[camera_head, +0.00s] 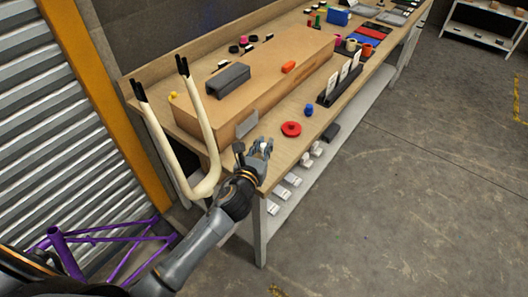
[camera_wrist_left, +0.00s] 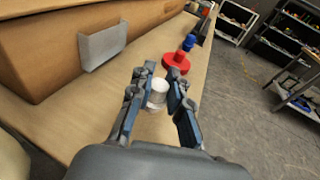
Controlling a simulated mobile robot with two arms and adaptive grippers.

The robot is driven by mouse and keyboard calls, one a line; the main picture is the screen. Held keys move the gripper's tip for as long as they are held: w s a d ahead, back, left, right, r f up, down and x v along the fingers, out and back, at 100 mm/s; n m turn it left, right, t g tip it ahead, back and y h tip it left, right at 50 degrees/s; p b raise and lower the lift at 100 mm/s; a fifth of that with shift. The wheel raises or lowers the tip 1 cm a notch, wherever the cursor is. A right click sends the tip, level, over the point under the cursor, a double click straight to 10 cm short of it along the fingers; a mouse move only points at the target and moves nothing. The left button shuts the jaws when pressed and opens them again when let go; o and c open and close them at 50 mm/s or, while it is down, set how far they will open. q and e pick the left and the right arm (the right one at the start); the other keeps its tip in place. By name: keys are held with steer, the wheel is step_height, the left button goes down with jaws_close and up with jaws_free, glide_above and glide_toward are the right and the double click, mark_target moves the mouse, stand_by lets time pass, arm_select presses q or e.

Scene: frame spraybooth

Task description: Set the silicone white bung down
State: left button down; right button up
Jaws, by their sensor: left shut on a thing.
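The white bung (camera_wrist_left: 157,94) is a small pale cylinder between the fingers of my left gripper (camera_wrist_left: 157,90) in the left wrist view. The fingers are shut on it, over the near end of the wooden bench. In the head view my left gripper (camera_head: 255,150) is at the bench's near corner, and the bung (camera_head: 263,143) shows as a small light spot at its tips. I cannot tell whether the bung touches the bench top (camera_head: 270,178). My right gripper is not in view.
A red round part (camera_head: 291,129) and a blue bung (camera_head: 308,110) stand on the bench just beyond. A long cardboard box (camera_head: 225,110) with a grey plate (camera_head: 247,124) runs along the left. A cream fork (camera_head: 205,185) stands left of my arm. Bare bench top lies around the gripper.

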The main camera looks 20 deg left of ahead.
arm_select(q)
steer(key=shift+s+d+f, duration=0.1)
steer(key=shift+f, duration=1.15)
steer(key=shift+f, duration=0.15)
steer(key=c, duration=1.3)
jaws_free()
steer(key=s, duration=0.4)
steer(key=s+r, duration=0.1)
steer(key=s, duration=0.3)
steer(key=s+r+b, duration=0.1)
steer(key=s, duration=0.3)
